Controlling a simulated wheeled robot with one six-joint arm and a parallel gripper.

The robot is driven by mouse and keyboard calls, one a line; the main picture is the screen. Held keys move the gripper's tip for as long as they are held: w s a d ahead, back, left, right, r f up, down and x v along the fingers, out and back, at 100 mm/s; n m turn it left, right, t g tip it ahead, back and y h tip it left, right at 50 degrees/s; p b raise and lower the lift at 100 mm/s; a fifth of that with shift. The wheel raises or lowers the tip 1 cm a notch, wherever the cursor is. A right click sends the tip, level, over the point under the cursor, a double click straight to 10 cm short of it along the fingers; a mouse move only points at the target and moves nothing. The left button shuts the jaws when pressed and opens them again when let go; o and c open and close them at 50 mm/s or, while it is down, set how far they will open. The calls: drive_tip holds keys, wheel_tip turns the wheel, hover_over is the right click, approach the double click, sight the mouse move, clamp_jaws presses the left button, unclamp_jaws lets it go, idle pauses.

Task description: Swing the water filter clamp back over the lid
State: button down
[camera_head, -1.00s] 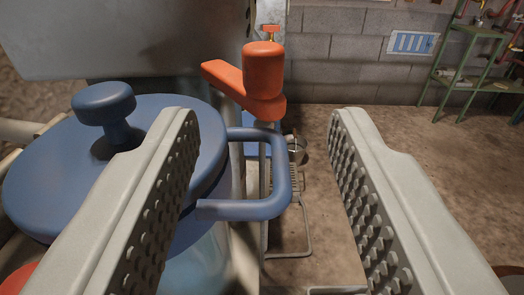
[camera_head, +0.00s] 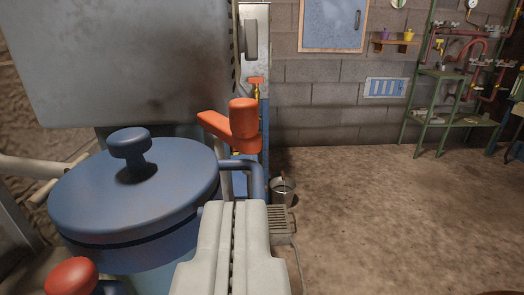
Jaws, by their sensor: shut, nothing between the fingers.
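The blue round lid (camera_head: 95,205) with a mushroom-shaped knob (camera_head: 130,143) sits at left on the filter body, which looks pale blue below it. An orange-red lever-like part (camera_head: 238,124), perhaps the clamp, stands behind and to the right of the lid, with its arm pointing left. A blue bent handle (camera_head: 256,170) sticks out from the lid's right side. My gripper (camera_head: 235,206) is shut and empty, at the lower middle. It hides the near part of the handle; I cannot tell whether it touches it.
A red knob (camera_head: 70,277) shows at the lower left. A metal bucket (camera_head: 283,190) stands on the floor behind the handle. A green shelf (camera_head: 440,115) stands far right. The floor at right is clear.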

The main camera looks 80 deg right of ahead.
drive_tip(key=s+d+r+n+t+y, duration=0.2)
drive_tip(key=s+d+r+t+y, duration=0.1)
drive_tip(key=d+r+t, duration=1.1)
drive_tip(key=s+d+r+n+t+y, duration=0.3)
drive_tip(key=s+r+n+y, duration=0.45)
drive_tip(key=s+y, duration=0.35)
drive_tip(key=s+d+f+n+g+y, duration=0.3)
drive_tip(key=s+d+f+n, duration=0.1)
drive_tip(key=s+f+n, duration=0.6)
drive_tip(key=w+d+r+n+y, duration=0.1)
drive_tip(key=w+d+n+y, duration=0.15)
drive_tip(key=w+n, duration=0.6)
drive_tip(key=w+d+r+n+y, duration=0.1)
drive_tip(key=w+n+y, duration=0.3)
drive_tip(key=n, duration=1)
drive_tip(key=w+d+f+n+g+y, duration=0.25)
drive_tip(key=f+n+g+y, duration=0.2)
drive_tip(key=f+n, duration=0.4)
drive_tip(key=w+d+f+n+g+y, duration=0.25)
drive_tip(key=f+n+g+y, duration=0.2)
drive_tip(key=n, duration=0.65)
drive_tip(key=f+x, duration=0.1)
drive_tip(key=x, duration=1.3)
drive_tip(key=shift+w+f+h, duration=0.3)
drive_tip(key=shift+f+h, duration=0.05)
drive_tip(key=shift+h, duration=0.1)
